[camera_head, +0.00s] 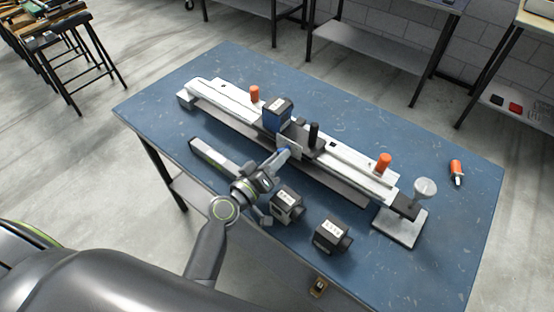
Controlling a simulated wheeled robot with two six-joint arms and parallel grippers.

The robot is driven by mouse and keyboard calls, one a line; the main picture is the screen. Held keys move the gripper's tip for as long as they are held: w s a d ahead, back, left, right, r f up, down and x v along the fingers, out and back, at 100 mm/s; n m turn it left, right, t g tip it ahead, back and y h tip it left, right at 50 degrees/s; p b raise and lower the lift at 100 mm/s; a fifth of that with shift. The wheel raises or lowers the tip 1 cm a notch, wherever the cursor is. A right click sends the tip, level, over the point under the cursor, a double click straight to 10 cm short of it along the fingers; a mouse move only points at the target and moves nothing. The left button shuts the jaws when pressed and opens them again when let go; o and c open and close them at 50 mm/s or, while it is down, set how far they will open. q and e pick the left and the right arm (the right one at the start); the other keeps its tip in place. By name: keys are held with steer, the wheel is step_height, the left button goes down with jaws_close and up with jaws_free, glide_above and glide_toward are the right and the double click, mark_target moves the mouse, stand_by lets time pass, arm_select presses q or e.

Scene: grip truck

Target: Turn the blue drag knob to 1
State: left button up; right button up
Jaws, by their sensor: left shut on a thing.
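A long white and grey rail device (340,160) lies diagonally across the blue table. A carriage with a blue block (275,113) and a light plate sits near its middle. The blue drag knob (283,154) shows as a small blue piece at the near side of the carriage. My left gripper (276,162) reaches up to it from the near side and is shut on it. The fingers hide part of the knob, and no scale or number on it can be read. My right gripper is not in view.
Two dark boxes with white labels (287,205) (332,236) stand close to the gripper's right. Orange knobs (254,94) (383,163) rise from the rail. An orange-handled tool (456,171) lies at the right; table space around it is clear.

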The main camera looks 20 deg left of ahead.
arm_select(q)
steer(key=shift+n, duration=0.3)
steer(key=o, duration=0.7)
steer(key=shift+s, duration=0.1)
steer(key=shift+b+v, duration=3.2)
steer(key=shift+v, duration=5.45)
